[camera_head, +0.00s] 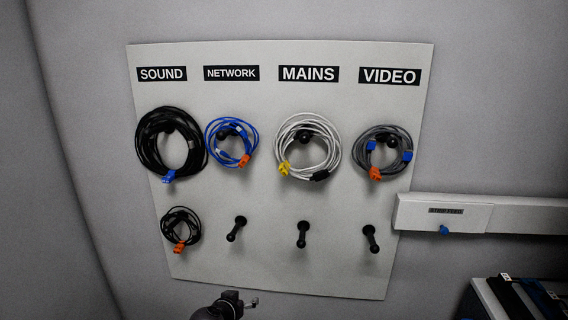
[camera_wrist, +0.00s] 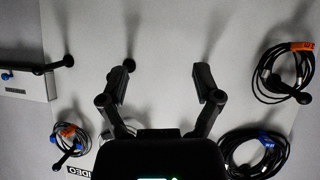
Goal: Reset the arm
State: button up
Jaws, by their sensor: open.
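My gripper (camera_wrist: 163,75) is open and empty in the wrist view, its two black fingers spread apart in front of the pale board (camera_head: 270,200). A dark part of my arm shows at the bottom of the head view. On the board hang a large black coil (camera_head: 145,150) under SOUND, a blue coil (camera_head: 213,155) under NETWORK, a white coil (camera_head: 285,150) under MAINS and a grey coil (camera_head: 362,160) under VIDEO. A small black coil (camera_head: 170,225) with an orange tag hangs at the lower left. No cable is between the fingers.
Three lower pegs are bare: one below NETWORK (camera_head: 236,228), one below MAINS (camera_head: 302,234) and one below VIDEO (camera_head: 370,240). A white wall rail (camera_head: 520,216) with a blue knob runs to the right. A case or shelf (camera_head: 490,295) with dark items stands at the lower right.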

jog(key=s+d+f+n+g+y+p, duration=0.1)
jog(key=d+g+p, duration=0.2)
jog(key=d, duration=1.1)
jog(key=s+d+g+y+p, duration=0.1)
jog(key=d+g+y+p, duration=0.1)
jog(key=d+g, duration=0.6)
jog(key=shift+s+d+f+n+y+p, duration=0.35)
jog(key=shift+d+p, duration=0.5)
jog(key=shift+d, duration=2.15)
